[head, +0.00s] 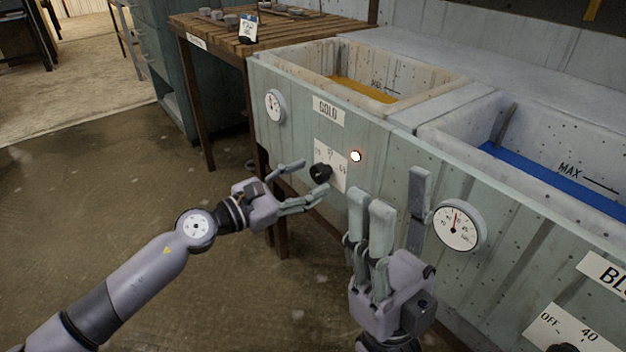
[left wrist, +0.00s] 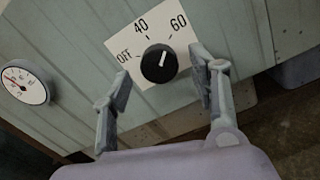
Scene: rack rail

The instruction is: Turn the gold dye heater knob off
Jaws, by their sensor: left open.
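The gold dye heater knob (head: 320,172) is a round black knob on a white dial plate (head: 331,158) below the GOLD label (head: 328,110). In the left wrist view, the knob (left wrist: 159,63) has a white mark pointing up and right, toward 60; OFF is at the left of the dial plate (left wrist: 150,27). My left gripper (head: 314,178) is open, with its fingers on either side of the knob in the picture; I see no contact. In the left wrist view the gripper (left wrist: 165,80) shows a gap on both sides. My right gripper (head: 398,195) is open and empty before the panel.
A glowing lamp (head: 355,156) sits right of the gold dial. Round gauges (head: 275,106) (head: 459,226) are on the panel. A second knob (head: 566,347) is at lower right. A wooden table (head: 222,47) stands behind left. Floor at left is clear.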

